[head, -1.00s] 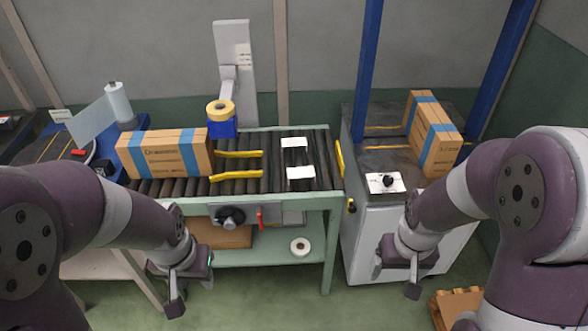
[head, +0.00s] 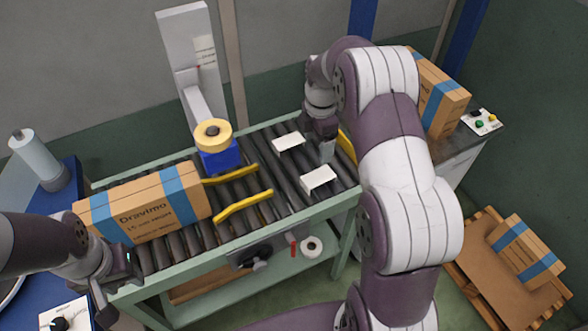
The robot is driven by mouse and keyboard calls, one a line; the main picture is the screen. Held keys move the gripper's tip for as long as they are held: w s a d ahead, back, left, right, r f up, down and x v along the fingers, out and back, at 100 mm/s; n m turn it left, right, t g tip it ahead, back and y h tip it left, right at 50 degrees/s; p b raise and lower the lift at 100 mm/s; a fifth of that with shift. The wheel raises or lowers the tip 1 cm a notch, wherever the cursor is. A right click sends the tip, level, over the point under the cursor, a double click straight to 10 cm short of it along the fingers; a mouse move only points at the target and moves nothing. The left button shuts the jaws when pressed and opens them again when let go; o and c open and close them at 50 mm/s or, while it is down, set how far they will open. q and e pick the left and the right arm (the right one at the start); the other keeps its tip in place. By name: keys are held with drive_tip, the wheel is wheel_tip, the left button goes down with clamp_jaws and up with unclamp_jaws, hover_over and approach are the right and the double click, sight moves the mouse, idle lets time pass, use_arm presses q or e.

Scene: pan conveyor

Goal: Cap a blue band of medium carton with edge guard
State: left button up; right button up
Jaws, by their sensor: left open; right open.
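A brown carton (head: 145,208) with two blue bands lies on the left part of the roller conveyor. Two white angled pieces that look like edge guards sit on the rollers: one farther back (head: 288,142), one nearer the front (head: 318,179). My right gripper (head: 326,150) is open and points down between and just right of the two white pieces. Its contact with either cannot be made out. My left gripper (head: 119,288) is open at the conveyor's front left corner, near the carton's lower left end, with nothing seen in it.
Two yellow guides (head: 243,205) and a blue tape unit (head: 219,158) stand beside the carton. Another banded carton (head: 440,95) stands on the right-hand bench. A further banded carton (head: 525,250) lies on a pallet (head: 480,255) at lower right. A control box (head: 66,315) is at lower left.

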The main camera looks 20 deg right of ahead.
sight(319, 177)
drive_tip(key=shift+n, duration=0.8)
drive_tip(key=f, duration=0.8)
drive_tip(key=d+f+p, duration=0.1)
drive_tip(key=f, duration=0.3)
drive_tip(key=shift+s+f, duration=0.15)
drive_tip(key=shift+f, duration=0.2)
drive_tip(key=shift+s, duration=0.1)
drive_tip(key=c, duration=1.1)
